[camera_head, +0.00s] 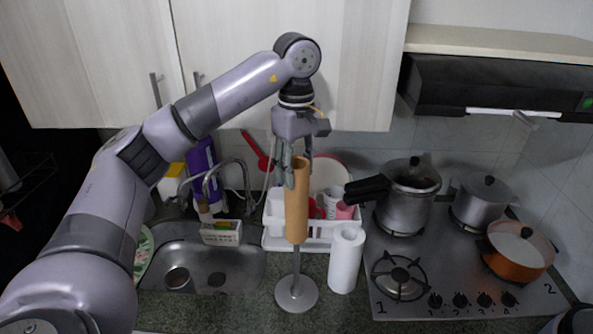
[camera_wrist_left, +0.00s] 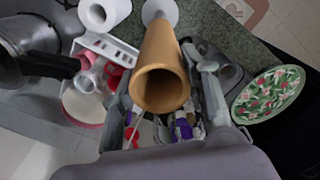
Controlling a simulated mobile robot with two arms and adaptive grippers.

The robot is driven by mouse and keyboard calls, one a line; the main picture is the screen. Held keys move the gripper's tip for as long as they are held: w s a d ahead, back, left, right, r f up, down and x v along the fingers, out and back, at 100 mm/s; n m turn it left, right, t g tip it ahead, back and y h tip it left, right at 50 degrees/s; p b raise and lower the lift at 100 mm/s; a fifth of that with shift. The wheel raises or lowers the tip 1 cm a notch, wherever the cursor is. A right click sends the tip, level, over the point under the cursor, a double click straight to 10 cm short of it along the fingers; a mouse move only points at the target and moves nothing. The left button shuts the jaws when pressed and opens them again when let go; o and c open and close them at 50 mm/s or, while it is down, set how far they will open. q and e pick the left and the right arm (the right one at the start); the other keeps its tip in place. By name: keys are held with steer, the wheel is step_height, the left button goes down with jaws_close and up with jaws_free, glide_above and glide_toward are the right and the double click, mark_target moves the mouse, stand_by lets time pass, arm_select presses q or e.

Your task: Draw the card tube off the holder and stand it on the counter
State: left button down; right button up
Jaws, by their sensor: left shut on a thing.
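The brown card tube (camera_head: 297,212) is upright in the head view. Its lower end is well above the round grey base of the holder (camera_head: 296,294), and the holder's thin post runs up into that end. How far the post reaches inside is hidden. My left gripper (camera_head: 297,172) is shut on the upper part of the tube from above. The wrist view looks down at the tube's open top end (camera_wrist_left: 161,88) between my fingers, with the pale holder base (camera_wrist_left: 160,10) beyond. My right gripper is not in view.
A white paper roll (camera_head: 346,260) stands close to the right of the holder. A white dish rack (camera_head: 325,239) is behind, the sink (camera_head: 240,268) is to the left, and the stove (camera_head: 430,290) with several pots is to the right. Bare counter (camera_head: 255,312) shows in front.

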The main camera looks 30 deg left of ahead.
arm_select(q)
steer(key=shift+r, duration=1.65)
steer(key=shift+r, duration=2)
